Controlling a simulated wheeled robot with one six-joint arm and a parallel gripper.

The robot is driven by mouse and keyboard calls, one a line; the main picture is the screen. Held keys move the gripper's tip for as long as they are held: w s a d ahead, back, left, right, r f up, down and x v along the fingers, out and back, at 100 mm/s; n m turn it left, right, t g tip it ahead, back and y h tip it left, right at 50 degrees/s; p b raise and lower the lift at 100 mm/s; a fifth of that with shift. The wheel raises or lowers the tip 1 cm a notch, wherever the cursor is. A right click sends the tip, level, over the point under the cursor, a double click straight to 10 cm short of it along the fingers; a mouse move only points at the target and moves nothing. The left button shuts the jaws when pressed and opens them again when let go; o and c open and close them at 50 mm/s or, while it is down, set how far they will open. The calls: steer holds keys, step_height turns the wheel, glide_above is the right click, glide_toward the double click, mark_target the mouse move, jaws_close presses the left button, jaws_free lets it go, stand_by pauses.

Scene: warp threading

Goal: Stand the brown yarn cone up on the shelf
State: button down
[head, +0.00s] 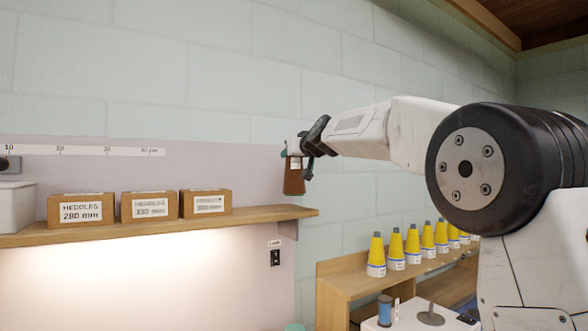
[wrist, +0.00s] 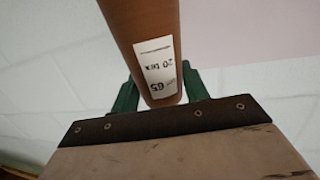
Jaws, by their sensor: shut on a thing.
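The brown yarn cone (head: 293,181) is held by my gripper (head: 294,154) near the right end of the wooden shelf (head: 262,214). It hangs roughly upright with its wider end down, and its base shows a little above the shelf's top line. I cannot tell whether it is over the board or in front of it. In the wrist view the cone (wrist: 146,35) lies between the green fingers of my gripper (wrist: 160,88), its white label facing the camera. The fingers are shut on its narrower end.
Cardboard heddle boxes (head: 82,209) and a white bin (head: 14,205) stand on the shelf's left and middle. Its right end looks clear. Lower right, several yellow cones (head: 396,248) stand in a row on a wooden unit (head: 345,279). A blue spool (head: 385,311) is in front.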

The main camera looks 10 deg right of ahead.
mark_target(295, 165)
steer(key=w, duration=0.2)
steer(key=shift+w+d+f, duration=0.15)
steer(key=shift+w+d, duration=0.15)
steer(key=shift+w, duration=0.1)
steer(key=shift+f, duration=1.8)
steer(key=c, duration=0.7)
jaws_free()
steer(key=shift+s, duration=0.15)
steer(key=v, duration=1.1)
steer(key=shift+s+d, duration=0.1)
steer(key=shift+s, duration=0.3)
